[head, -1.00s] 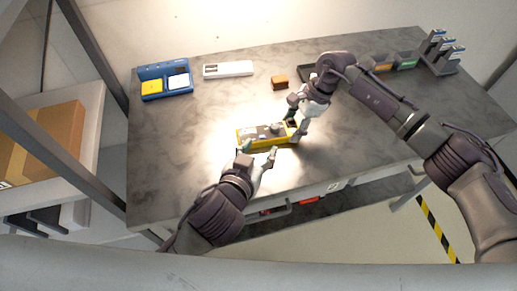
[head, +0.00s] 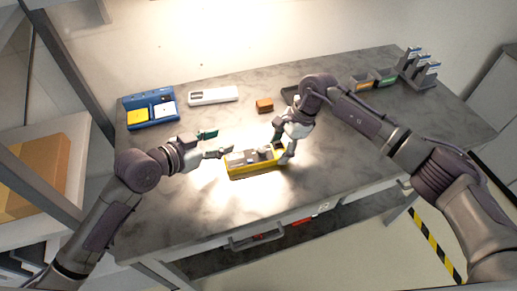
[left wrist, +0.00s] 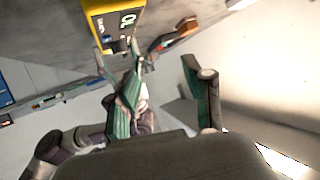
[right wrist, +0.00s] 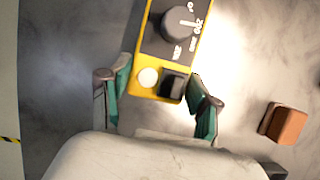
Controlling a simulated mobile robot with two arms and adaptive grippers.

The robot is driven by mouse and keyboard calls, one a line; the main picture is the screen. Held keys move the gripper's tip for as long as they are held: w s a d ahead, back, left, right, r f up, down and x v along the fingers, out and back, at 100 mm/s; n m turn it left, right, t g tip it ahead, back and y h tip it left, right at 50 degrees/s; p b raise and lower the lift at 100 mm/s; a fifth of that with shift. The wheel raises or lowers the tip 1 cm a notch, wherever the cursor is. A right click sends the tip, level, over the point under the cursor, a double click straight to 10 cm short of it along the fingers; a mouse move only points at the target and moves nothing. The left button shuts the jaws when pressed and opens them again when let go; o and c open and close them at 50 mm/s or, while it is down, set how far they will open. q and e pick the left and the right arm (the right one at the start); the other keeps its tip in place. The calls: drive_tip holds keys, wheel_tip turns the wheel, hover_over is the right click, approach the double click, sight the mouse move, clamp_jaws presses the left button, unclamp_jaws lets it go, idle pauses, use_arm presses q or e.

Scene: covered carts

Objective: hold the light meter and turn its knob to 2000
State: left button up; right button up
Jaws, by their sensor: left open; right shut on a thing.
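The light meter (head: 255,172) is a yellow box with a dark face, mid-table in the head view. My right gripper (head: 291,151) is shut on its right end. In the right wrist view its fingers (right wrist: 160,92) flank the meter's end, by a white round spot and a black block. The dark round knob (right wrist: 180,25) carries a white mark toward printed numbers; I cannot read the setting surely. My left gripper (head: 218,143) is open and empty, just beyond the meter's left end.
A blue tray (head: 130,105) with yellow and white items stands at the back left. A white device (head: 213,95) and an orange-brown block (head: 265,105) lie behind the meter. A rack (head: 418,70) stands at the back right. The table's front left is clear.

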sight(261, 150)
use_arm(q)
drive_tip(key=s+m+g+h, duration=0.1)
drive_tip(key=s+f+m+g+h, duration=0.1)
drive_tip(key=s+g, duration=0.1)
drive_tip(key=shift+s+d, duration=0.2)
drive_tip(key=shift+s, duration=0.1)
drive_tip(key=shift+m, duration=0.3)
drive_tip(key=x, duration=1.2)
drive_tip(key=shift+s+d+r, duration=0.1)
drive_tip(key=shift+d+r, duration=0.05)
drive_tip(key=shift+r, duration=0.1)
clamp_jaws()
